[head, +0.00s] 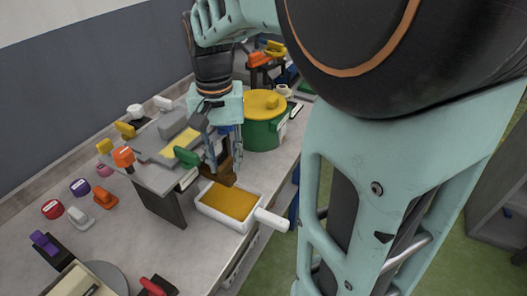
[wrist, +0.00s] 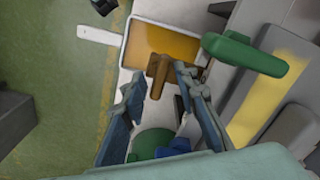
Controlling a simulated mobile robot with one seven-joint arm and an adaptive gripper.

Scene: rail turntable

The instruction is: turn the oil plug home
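A brown plug with a bar-like handle (wrist: 157,68) shows in the wrist view, over the edge of a white pan of orange-brown oil (wrist: 140,62). I take it as the oil plug. In the head view the brown plug (head: 224,177) is just below my gripper (head: 225,163), at the near end of a grey machine. In the wrist view my gripper (wrist: 161,80) is open, with one fingertip on each side of the handle. A gap shows on at least the right side. I cannot tell how deep the fingers reach. The plug's seat is hidden.
A green handle (head: 187,156) sticks out of the grey machine (head: 160,178) close left of my gripper. The pan's white handle (head: 272,220) points to the bench edge. A green pot with a yellow lid (head: 264,103) stands behind. Several coloured knobs lie left.

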